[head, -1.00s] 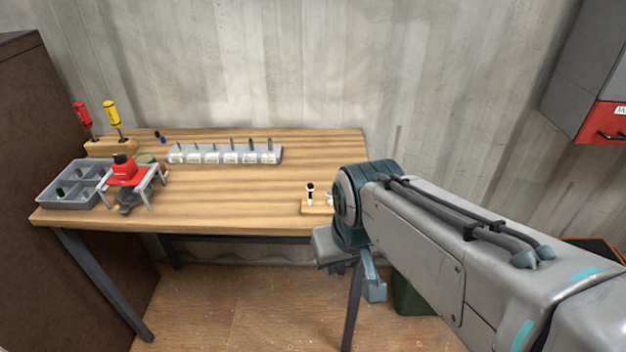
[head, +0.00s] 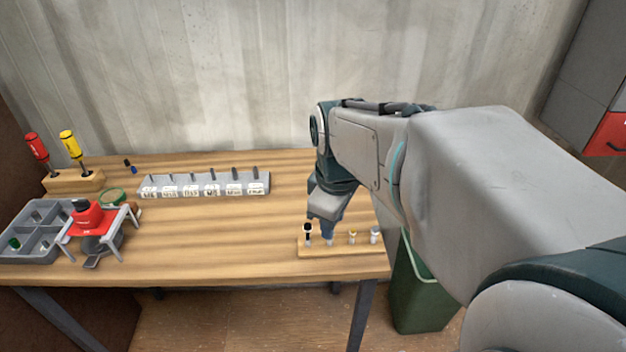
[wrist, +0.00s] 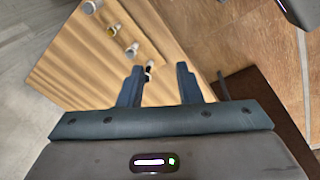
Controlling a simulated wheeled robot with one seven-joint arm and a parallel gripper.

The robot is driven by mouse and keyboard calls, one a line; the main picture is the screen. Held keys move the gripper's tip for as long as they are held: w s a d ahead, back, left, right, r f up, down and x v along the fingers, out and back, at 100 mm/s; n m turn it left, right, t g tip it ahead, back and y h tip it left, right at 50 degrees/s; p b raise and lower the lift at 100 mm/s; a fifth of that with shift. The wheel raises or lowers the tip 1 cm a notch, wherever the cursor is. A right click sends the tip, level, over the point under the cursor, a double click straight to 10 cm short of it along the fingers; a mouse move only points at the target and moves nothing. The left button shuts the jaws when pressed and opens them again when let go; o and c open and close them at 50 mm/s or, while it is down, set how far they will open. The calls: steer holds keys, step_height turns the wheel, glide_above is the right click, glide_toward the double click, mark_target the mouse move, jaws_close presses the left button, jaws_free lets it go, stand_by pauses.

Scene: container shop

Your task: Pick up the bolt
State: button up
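Several small bolts stand upright in a wooden block (head: 318,251) at the table's front right. One has a black top (head: 308,229), one has a yellow top (head: 352,234) and one has a pale top (head: 375,234). Another stands partly behind my gripper (head: 326,220). In the wrist view my gripper (wrist: 160,68) is open, with a clear gap between its fingers. A dark-topped bolt (wrist: 149,66) shows close to the left fingertip there, with the others in a row beyond. I see no bolt held. The frames do not show which bolt is meant.
A grey labelled rack (head: 205,187) with upright pieces stands mid-table. At left are a grey divided tray (head: 38,250), a red-topped stand (head: 95,220) and screwdrivers in a wooden holder (head: 75,181). A green bin (head: 418,300) stands right of the table. The table's centre is clear.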

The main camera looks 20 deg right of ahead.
steer(key=w+d+r+n+g, duration=0.1)
steer(key=w+d+n+g, duration=0.1)
steer(key=w+d+n, duration=0.65)
steer(key=n, duration=0.4)
glide_above(353, 230)
step_height(353, 230, down, 8)
steer(key=f, duration=0.1)
step_height(353, 230, down, 4)
steer(key=shift+r+p, duration=0.1)
steer(key=shift+p, duration=0.35)
steer(key=shift+f, duration=0.45)
jaws_close()
